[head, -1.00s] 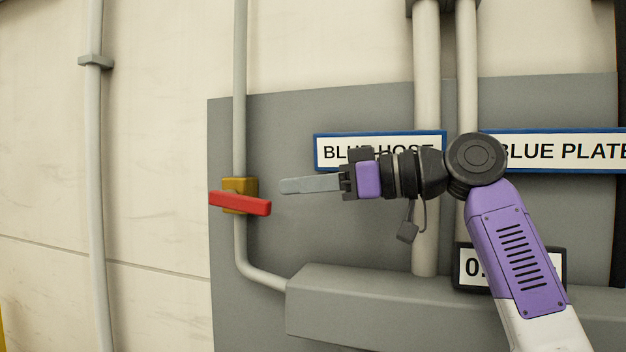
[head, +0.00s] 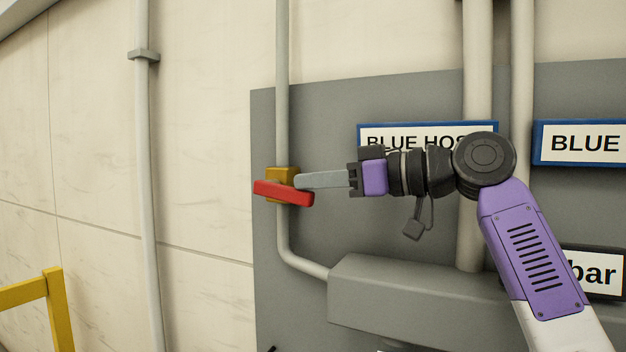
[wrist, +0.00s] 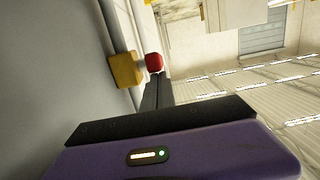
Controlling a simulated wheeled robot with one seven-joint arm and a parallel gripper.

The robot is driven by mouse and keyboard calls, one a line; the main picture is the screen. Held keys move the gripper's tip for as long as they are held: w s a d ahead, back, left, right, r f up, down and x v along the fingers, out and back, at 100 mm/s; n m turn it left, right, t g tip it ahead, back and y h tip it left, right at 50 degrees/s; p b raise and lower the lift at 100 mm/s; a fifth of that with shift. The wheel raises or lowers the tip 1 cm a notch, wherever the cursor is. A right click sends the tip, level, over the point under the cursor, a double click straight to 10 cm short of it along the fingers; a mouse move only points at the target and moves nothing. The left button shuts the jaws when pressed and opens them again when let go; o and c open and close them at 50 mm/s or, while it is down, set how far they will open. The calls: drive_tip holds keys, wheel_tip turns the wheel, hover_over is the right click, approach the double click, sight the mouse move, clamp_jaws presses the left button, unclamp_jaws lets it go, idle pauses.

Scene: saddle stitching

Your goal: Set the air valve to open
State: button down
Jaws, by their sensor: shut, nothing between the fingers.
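The air valve has a yellow-brown body (head: 282,176) on a thin grey vertical pipe (head: 282,110). Its red handle (head: 283,193) lies crosswise to the pipe, nearly level and tilted slightly down to the right. My gripper (head: 298,181) is shut and empty, pointing left, with its tips right at the valve, by the right part of the handle. Contact cannot be told. In the wrist view the red handle end (wrist: 154,63) shows just beyond the finger tips, with the yellow valve body (wrist: 126,69) to its left.
A grey box (head: 400,295) juts out below my arm. The BLUE HOSE sign (head: 430,134) and thick pipes (head: 477,60) are behind it. A yellow railing (head: 55,300) stands at lower left. The wall left of the valve is mostly clear.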

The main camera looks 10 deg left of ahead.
drive_tip(key=shift+f, duration=1.45)
drive_tip(key=shift+a+f+b, duration=0.15)
drive_tip(key=shift+f+b, duration=0.25)
drive_tip(key=shift+f, duration=0.65)
drive_tip(key=shift+w, duration=0.1)
